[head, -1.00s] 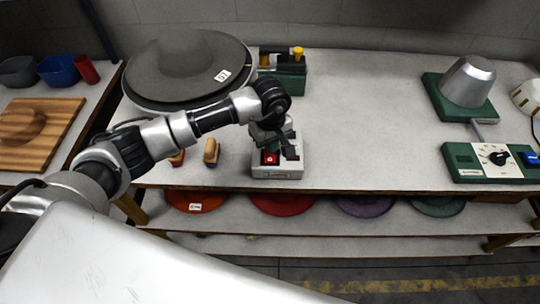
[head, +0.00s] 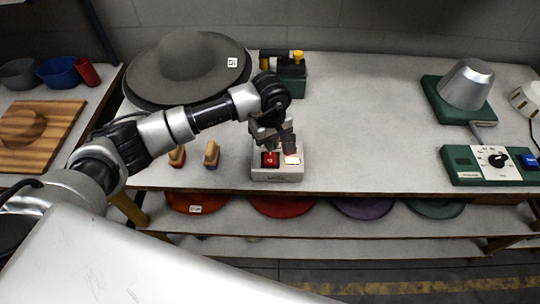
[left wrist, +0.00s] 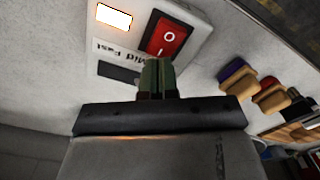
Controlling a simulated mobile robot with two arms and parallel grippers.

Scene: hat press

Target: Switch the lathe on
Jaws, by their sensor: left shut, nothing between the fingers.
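The lathe is a round turntable carrying a grey felt hat (head: 190,55) with a white label on its brim, at the back left of the table. Its control box (head: 277,176) stands near the table's front edge. A red rocker switch (head: 270,159) is on the box; it also shows in the left wrist view (left wrist: 166,36), marked O and I. Beside it a lit white panel (head: 292,160) glows, also in the left wrist view (left wrist: 114,16). My left gripper (left wrist: 157,80) is shut and empty, close over the box beside the switch. My right gripper is out of view.
Two wooden-handled brushes (head: 211,153) stand left of the box. A green tool holder (head: 290,80) is behind it. A green-based metal hat block (head: 467,84) and a green control unit (head: 495,163) are at the right. The table's middle is clear.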

